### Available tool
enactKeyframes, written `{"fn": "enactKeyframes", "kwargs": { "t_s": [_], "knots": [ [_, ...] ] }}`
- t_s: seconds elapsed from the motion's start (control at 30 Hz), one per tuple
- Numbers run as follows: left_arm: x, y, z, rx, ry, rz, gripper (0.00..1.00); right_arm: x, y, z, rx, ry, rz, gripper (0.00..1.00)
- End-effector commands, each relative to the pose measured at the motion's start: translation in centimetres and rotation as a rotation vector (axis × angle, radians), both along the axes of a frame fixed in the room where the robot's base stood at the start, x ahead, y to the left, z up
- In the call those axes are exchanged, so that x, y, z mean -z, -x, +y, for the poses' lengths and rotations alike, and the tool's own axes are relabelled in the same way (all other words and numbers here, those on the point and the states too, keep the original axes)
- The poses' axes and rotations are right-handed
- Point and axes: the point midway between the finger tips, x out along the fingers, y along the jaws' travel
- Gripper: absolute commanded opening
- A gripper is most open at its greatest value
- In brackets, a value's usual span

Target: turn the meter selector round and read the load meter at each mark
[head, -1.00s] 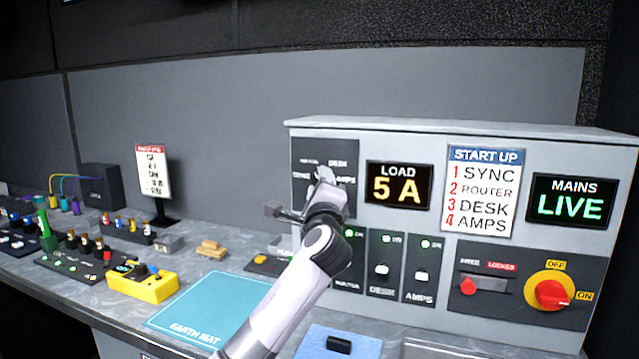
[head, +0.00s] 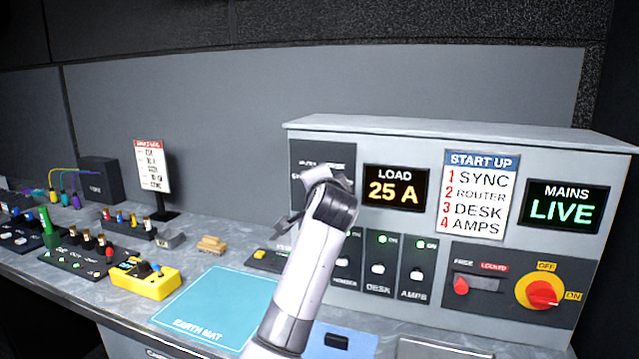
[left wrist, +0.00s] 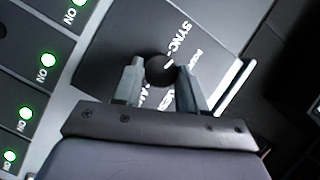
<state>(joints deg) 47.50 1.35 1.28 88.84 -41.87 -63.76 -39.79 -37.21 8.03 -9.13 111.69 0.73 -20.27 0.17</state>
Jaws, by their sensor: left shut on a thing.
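The meter selector's dark round knob (left wrist: 160,70) shows between my left fingertips in the left wrist view. My left gripper (left wrist: 161,75) is shut on it, with one finger on each side. In the head view my wrist (head: 330,195) covers the knob and most of the selector plate (head: 308,160). I cannot tell which mark the selector points to; SYNC lettering shows beside the knob in the wrist view. The load meter (head: 396,188) reads 25 A in yellow digits. My right gripper is in neither view.
The start-up card (head: 474,195) and the mains display (head: 563,207), reading LIVE, are to the right. Below are lit breaker switches (head: 378,267) and the red mains switch (head: 545,293). A yellow meter box (head: 150,280) and the blue earth mat (head: 215,305) lie on the bench.

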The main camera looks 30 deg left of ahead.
Motion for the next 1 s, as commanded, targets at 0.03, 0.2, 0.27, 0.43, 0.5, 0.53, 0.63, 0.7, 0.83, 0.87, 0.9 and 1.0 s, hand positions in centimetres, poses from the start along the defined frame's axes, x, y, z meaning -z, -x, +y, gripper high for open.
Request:
{"fn": "enactKeyframes", "kwargs": {
  "t_s": [0.03,0.2,0.27,0.43,0.5,0.53,0.63,0.7,0.83,0.87,0.9,1.0],
  "knots": [
    [-0.16,0.04,0.08,-0.002,0.031,-0.011,0.10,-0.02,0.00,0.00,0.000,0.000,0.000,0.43],
    [-0.20,0.06,0.16,-0.003,0.113,-0.030,0.10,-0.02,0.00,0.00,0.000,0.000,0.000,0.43],
    [-0.23,0.06,0.18,-0.003,0.134,-0.036,0.10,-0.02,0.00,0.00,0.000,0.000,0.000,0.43],
    [-0.21,0.06,0.16,-0.003,0.172,-0.043,0.10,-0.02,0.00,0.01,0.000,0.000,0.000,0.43],
    [-0.19,0.06,0.17,-0.002,0.181,-0.046,0.10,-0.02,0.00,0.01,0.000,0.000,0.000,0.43],
    [-0.19,0.06,0.17,-0.003,0.183,-0.046,0.10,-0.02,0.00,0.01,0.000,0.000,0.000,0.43],
    [-0.18,0.07,0.17,-0.002,0.188,-0.046,0.11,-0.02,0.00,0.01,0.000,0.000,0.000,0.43],
    [-0.18,0.07,0.18,-0.003,0.189,-0.047,0.11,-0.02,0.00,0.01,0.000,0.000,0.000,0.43],
    [-0.18,0.07,0.18,-0.003,0.189,-0.047,0.11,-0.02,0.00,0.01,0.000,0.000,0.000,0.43],
    [-0.17,0.06,0.18,-0.003,0.189,-0.047,0.11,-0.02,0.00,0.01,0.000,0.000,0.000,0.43],
    [-0.18,0.07,0.18,-0.003,0.189,-0.047,0.10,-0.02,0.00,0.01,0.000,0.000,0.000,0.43],
    [-0.17,0.06,0.18,-0.003,0.188,-0.048,0.64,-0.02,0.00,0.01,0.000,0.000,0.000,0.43]
  ]
}}
